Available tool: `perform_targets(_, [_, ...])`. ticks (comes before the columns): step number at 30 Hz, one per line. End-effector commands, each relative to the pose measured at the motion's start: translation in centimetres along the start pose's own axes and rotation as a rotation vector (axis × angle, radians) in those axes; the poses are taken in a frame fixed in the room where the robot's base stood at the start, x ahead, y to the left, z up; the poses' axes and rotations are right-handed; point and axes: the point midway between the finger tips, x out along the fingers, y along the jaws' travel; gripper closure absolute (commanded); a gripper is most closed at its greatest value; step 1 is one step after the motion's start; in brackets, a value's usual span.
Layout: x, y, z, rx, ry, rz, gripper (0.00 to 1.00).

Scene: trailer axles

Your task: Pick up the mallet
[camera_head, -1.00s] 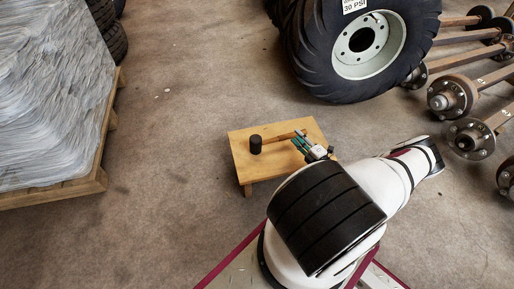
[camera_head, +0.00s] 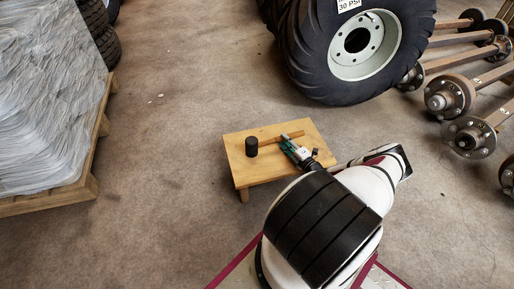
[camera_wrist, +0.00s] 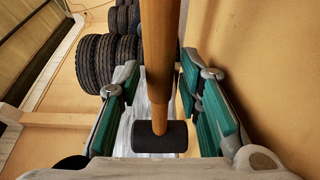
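The mallet has a black head (camera_head: 251,147) and a light wooden handle (camera_head: 292,135). It lies on a small wooden table (camera_head: 258,171), head to the left. My gripper (camera_head: 287,144) is low over the tabletop, beside the handle in the head view. In the wrist view, my gripper (camera_wrist: 158,75) is open, with green-padded fingers on either side of the mallet handle (camera_wrist: 159,50). Gaps show between handle and pads, and the mallet head (camera_wrist: 160,137) is seen beyond. Contact with the handle is not visible.
A wrapped pallet load (camera_head: 45,100) stands at the left. A large tractor wheel (camera_head: 350,50) stands behind the table. Rusty axles (camera_head: 455,90) lie at the right. The concrete floor (camera_head: 180,130) between pallet and table is clear.

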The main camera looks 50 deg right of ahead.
Motion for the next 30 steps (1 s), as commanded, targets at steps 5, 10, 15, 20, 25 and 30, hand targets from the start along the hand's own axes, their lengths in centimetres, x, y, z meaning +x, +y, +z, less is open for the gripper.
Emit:
perform_targets(5, [1.34, -0.05, 0.03, -0.001, 0.000, -0.001, 0.68])
perform_targets(10, [1.41, 0.03, 0.05, 0.000, -0.001, 0.000, 0.68])
perform_targets(15, [1.39, 0.03, 0.03, 0.000, 0.000, 0.000, 0.95])
perform_targets(20, [1.38, 0.03, 0.02, 0.000, 0.000, 0.000, 1.00])
perform_targets(25, [1.42, 0.14, 0.04, 0.001, -0.001, 0.003, 1.00])
perform_targets(30, [1.42, 0.37, 0.05, 0.001, -0.001, 0.003, 1.00])
